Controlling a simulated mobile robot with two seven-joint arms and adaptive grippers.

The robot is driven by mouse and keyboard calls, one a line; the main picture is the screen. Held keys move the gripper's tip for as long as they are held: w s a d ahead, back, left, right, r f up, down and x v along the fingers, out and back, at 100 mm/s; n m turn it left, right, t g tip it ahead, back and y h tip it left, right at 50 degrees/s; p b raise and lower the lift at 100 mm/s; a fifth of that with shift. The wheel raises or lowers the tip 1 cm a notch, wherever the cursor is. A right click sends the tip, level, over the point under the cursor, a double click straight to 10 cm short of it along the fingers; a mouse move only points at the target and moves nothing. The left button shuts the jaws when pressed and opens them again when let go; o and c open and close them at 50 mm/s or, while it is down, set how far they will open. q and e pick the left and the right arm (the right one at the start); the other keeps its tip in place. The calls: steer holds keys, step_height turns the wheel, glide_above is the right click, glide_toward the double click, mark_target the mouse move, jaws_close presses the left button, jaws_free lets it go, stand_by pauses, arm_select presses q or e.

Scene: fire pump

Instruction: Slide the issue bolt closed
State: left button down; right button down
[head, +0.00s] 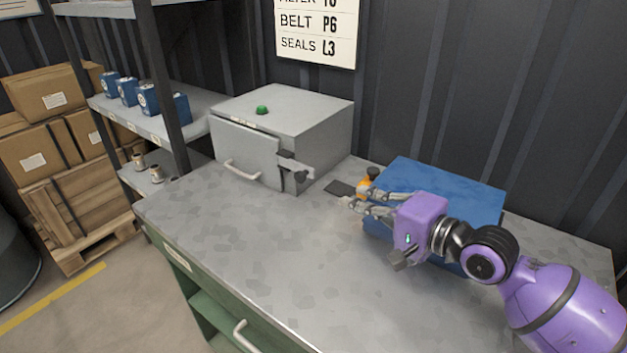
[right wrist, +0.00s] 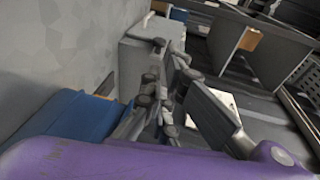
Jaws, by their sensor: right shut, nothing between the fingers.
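A grey metal cabinet (head: 318,118) stands at the back of the bench, and its side also shows in the right wrist view (right wrist: 134,60). Its front door (head: 243,152) carries a pale bar handle (head: 242,170). The dark issue bolt (head: 293,166) sits at the door's right edge, with a knob at its right end. I cannot tell how far the bolt is across. My right gripper (head: 350,200) is shut and empty, above the bench to the right of the bolt and apart from it. Its fingers (right wrist: 153,98) point toward the cabinet. My left gripper is out of view.
A blue box (head: 440,185) lies behind and under my right gripper. An orange and black item (head: 366,183) and a dark flat pad (head: 340,188) lie near the fingertips. A green button (head: 262,110) is on the cabinet top. The bench front (head: 235,240) is clear.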

mark_target(303, 177)
steer(key=x, duration=1.3)
steer(key=shift+a+r, duration=0.1)
steer(key=shift+r, duration=0.1)
steer(key=w+a, duration=0.1)
steer(key=a, duration=0.1)
steer(key=w+a, duration=0.1)
steer(key=shift+w+a, duration=0.2)
steer(key=shift+a, duration=0.15)
steer(key=shift+p, duration=0.3)
